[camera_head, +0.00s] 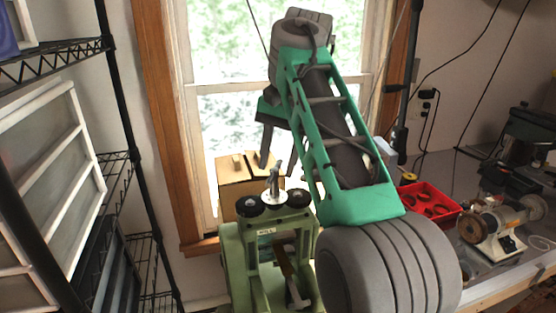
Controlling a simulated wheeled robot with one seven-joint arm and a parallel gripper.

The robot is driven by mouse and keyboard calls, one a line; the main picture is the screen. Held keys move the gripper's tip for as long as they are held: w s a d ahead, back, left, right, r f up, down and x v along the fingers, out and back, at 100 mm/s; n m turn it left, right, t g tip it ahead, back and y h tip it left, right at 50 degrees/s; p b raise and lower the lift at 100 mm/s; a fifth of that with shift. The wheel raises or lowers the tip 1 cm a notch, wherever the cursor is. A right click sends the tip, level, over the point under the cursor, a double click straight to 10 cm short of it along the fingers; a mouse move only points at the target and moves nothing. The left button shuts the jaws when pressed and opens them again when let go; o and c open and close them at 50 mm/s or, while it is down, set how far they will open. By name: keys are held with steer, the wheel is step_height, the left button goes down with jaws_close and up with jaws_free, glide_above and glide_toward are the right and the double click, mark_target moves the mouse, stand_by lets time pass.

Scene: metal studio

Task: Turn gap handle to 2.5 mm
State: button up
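A pale green mill (235,262) stands below my arm, with a small label on its top bar. On its top, a silver handle (273,184) stands upright on a round metal disc between two dark knobs; it looks like the gap handle. I cannot read any gap scale. My gripper (279,168) points down just above and behind the handle, partly hidden by my green arm link. Its two dark fingers are apart with a bright gap between them, and it holds nothing that I can see. I cannot tell whether a finger touches the handle.
A cardboard box (232,178) is behind the mill by the window. A crank with a wooden grip (284,262) is on the mill's front. A red tray (432,203) and a bench grinder (492,226) are on the bench at right. Wire shelving (118,165) stands at left.

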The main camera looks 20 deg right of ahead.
step_height(320, 180, up, 8)
steer(key=d+p, duration=0.1)
steer(key=p, duration=0.3)
steer(key=shift+s+d+p, duration=0.2)
steer(key=shift+s+p, duration=0.15)
steer(key=shift+s, duration=0.05)
steer(key=shift+f, duration=0.15)
